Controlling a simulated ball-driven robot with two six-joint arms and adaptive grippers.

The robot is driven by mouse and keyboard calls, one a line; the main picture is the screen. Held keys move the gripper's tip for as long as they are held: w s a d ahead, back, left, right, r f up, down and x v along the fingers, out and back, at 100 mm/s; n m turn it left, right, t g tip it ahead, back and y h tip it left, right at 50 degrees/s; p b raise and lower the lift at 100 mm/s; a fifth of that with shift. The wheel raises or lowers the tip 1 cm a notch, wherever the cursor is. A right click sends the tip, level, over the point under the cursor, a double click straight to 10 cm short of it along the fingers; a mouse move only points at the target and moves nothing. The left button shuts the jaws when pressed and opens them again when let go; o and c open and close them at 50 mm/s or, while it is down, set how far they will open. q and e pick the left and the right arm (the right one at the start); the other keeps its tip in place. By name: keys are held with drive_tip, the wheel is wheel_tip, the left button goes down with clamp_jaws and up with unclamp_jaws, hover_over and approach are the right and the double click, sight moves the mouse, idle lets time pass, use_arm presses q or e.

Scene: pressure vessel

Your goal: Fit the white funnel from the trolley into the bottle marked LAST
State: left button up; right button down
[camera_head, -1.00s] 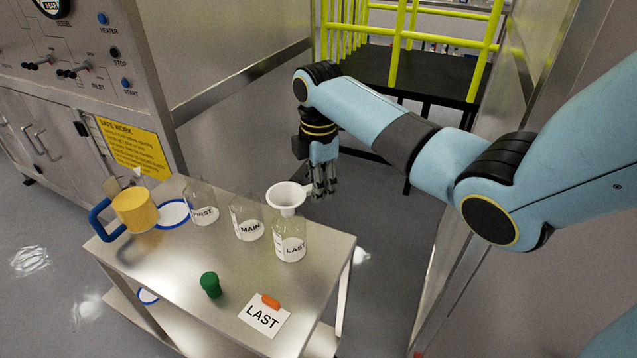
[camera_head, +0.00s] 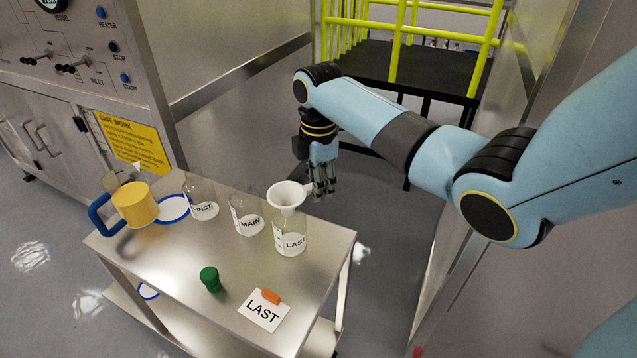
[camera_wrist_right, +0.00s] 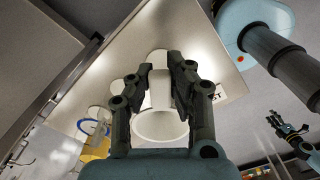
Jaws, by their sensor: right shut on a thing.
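The white funnel (camera_head: 289,194) is at the mouth of the clear bottle marked LAST (camera_head: 291,240), its wide rim up and slightly tilted. Its spout meets the bottle neck, but I cannot tell how deep it sits. My right gripper (camera_head: 322,188) is just right of the funnel, shut on its side handle. In the right wrist view, the fingers (camera_wrist_right: 160,80) pinch the white handle above the round funnel rim (camera_wrist_right: 160,126). A dark gripper, seemingly my left (camera_wrist_right: 288,130), shows small at the right of that view.
Bottles marked FIRST (camera_head: 203,205) and MAIN (camera_head: 247,215) stand left on the trolley (camera_head: 190,270). A yellow jug (camera_head: 135,204) with a blue handle, a green stopper (camera_head: 210,279) and a LAST card (camera_head: 263,311) with an orange piece (camera_head: 271,296) are also there.

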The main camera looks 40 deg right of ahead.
drive_tip(key=shift+f, duration=0.1)
drive_tip(key=c, duration=1.2)
unclamp_jaws()
wheel_tip(320, 180, up, 12)
